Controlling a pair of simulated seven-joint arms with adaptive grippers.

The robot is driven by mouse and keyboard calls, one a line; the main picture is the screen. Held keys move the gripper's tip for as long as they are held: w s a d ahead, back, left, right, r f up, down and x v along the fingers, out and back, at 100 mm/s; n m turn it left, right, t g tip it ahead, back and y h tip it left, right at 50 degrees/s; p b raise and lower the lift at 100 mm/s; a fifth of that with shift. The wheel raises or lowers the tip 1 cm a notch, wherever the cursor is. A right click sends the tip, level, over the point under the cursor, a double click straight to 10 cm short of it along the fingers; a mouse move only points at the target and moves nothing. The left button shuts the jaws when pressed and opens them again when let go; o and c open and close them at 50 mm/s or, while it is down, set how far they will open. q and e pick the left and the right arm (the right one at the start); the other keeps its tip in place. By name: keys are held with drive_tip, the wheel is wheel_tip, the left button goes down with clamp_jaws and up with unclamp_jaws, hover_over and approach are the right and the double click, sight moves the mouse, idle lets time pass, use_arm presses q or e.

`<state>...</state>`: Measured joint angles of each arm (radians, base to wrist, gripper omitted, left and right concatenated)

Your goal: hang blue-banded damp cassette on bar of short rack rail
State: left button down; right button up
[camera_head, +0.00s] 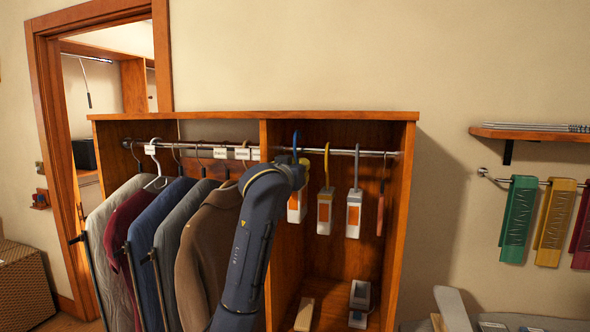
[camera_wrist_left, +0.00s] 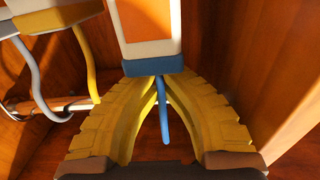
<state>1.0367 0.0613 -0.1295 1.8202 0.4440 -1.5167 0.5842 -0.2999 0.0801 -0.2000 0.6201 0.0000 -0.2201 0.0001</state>
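The blue-banded damp cassette (camera_head: 296,208) is white with an orange panel and a blue hook. It hangs below my left gripper (camera_head: 303,165) in the cabinet's right compartment. In the left wrist view, the yellow finger pads of my left gripper (camera_wrist_left: 160,88) close on the hook's neck, just beside the cassette's blue band (camera_wrist_left: 153,67). The short rack rail (camera_head: 340,152) runs across the compartment top. The blue hook's top is at rail height in the head view; I cannot tell whether it is over the bar. My right gripper is not in view.
A yellow-hooked cassette (camera_head: 325,215) and a grey-hooked cassette (camera_head: 354,215) hang close to the right. A brown item (camera_head: 380,210) hangs beyond them. The wooden divider (camera_head: 267,140) stands just left, with hanging jackets (camera_head: 165,250) past it. A white-grey box (camera_head: 359,303) stands below.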

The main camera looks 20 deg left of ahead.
use_arm(q)
drive_tip(key=shift+w, duration=1.1)
drive_tip(key=shift+f, duration=1.45)
drive_tip(key=c, duration=1.5)
unclamp_jaws()
drive_tip(key=shift+f, duration=0.1)
